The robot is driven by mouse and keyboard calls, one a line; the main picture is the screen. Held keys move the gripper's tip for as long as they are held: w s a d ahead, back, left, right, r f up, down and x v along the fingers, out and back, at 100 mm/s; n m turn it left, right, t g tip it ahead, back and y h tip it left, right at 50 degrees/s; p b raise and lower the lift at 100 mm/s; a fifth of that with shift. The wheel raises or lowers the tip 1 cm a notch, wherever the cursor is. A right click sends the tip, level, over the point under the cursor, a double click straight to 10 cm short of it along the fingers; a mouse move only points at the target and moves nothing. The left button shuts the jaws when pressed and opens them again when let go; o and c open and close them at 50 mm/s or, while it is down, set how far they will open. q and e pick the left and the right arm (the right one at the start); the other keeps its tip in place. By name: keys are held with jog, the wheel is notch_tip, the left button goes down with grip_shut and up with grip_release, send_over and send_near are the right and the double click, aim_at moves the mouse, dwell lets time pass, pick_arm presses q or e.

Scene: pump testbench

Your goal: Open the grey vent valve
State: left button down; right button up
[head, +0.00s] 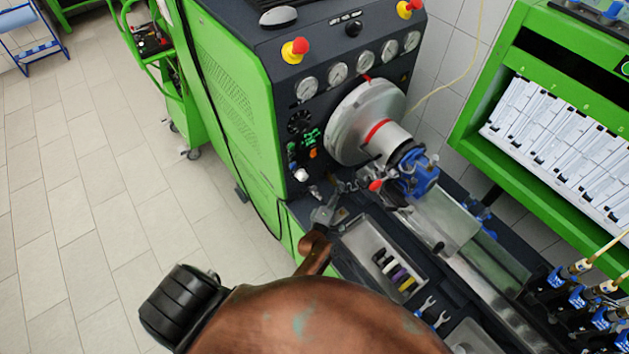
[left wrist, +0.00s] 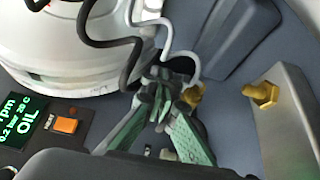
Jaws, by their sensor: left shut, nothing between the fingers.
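I cannot pick out the grey vent valve with certainty; my left gripper may hide it. My left gripper (head: 325,213) is at the lower front of the green and dark test bench (head: 225,85), just below its control panel. In the left wrist view its fingers (left wrist: 160,82) meet at the tips, with nothing held between them. A brass fitting (left wrist: 192,95) is partly hidden right behind the fingertips. Whether the fingers touch anything is unclear. My right gripper is in neither view.
A large silver drum (head: 352,125) and a blue pump (head: 415,172) are to the right of the gripper. A grey tray (head: 370,240) with small coloured parts lies close by. Hoses (left wrist: 110,40) hang near the fingers. Another brass fitting (left wrist: 262,93) sits on a metal block.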

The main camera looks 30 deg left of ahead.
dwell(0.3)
pick_arm(q)
jog(key=a, duration=0.3)
jog(key=s+a+b, duration=0.1)
jog(key=a, duration=0.3)
jog(key=a+b, duration=0.1)
jog(key=a, duration=0.2)
jog(key=shift+s+a+f, duration=0.15)
jog(key=shift+a+f, duration=0.05)
jog(key=shift+a, duration=0.2)
jog(key=s+d+b, duration=0.2)
jog(key=s, duration=1.7)
jog(key=s+d+f+m+g+b, duration=0.1)
jog(key=s+f+m+g, duration=0.1)
jog(key=f, duration=0.7)
jog(key=s+d+f+m+g+h+b, duration=0.1)
jog(key=f+m+g, duration=0.1)
jog(key=f, duration=0.7)
jog(key=shift+s+d+f+m, duration=0.25)
jog(key=shift+s+f+m, duration=0.15)
jog(key=shift+m, duration=0.2)
